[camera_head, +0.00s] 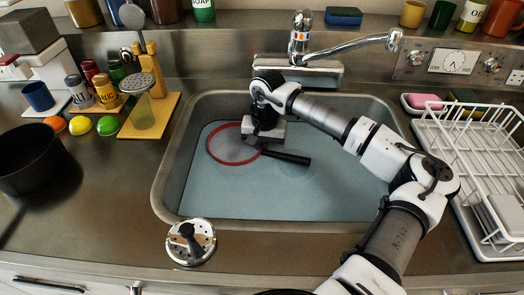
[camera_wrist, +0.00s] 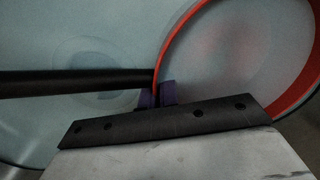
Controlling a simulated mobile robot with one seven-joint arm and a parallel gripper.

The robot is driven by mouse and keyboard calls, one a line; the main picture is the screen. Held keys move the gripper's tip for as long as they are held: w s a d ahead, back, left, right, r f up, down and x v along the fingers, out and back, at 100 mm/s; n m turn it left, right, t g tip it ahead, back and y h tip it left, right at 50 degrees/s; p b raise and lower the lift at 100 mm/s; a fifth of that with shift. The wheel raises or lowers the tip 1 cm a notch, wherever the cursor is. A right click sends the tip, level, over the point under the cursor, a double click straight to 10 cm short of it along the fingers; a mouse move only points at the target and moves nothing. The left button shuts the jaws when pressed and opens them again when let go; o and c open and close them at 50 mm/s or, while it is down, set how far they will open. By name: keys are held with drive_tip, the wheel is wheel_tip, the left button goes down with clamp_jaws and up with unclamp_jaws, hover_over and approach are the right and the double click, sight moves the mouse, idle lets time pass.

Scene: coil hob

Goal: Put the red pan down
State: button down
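The red pan (camera_head: 211,153) has a red rim, a pale grey inside and a black handle pointing right. It is in the sink (camera_head: 340,190), over the left part of the pale blue basin floor. My gripper (camera_head: 257,142) reaches down over it from above. In the wrist view the purple fingertips (camera_wrist: 157,96) are close together at the place where the handle meets the red rim (camera_wrist: 183,35), and look shut on it. I cannot tell whether the pan's underside touches the basin floor.
A tap (camera_head: 320,60) stands behind the sink. A dish rack (camera_head: 480,170) is at the right. A black pot (camera_head: 35,160), fruit and a yellow board (camera_head: 165,112) are at the left. A round metal strainer plug (camera_head: 190,242) lies at the front. The basin's right part is clear.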

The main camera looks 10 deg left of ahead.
drive_tip(key=shift+f, duration=0.3)
drive_tip(key=shift+f, duration=0.2)
drive_tip(key=c, duration=1.7)
unclamp_jaws()
drive_tip(key=shift+r, duration=0.1)
drive_tip(key=shift+r, duration=0.2)
drive_tip(key=r, duration=0.4)
drive_tip(key=r+b, duration=0.1)
drive_tip(key=r, duration=0.3)
drive_tip(key=r+b, duration=0.1)
drive_tip(key=r, duration=0.2)
drive_tip(key=shift+w+d+r, duration=0.1)
drive_tip(key=shift+d+r, duration=0.3)
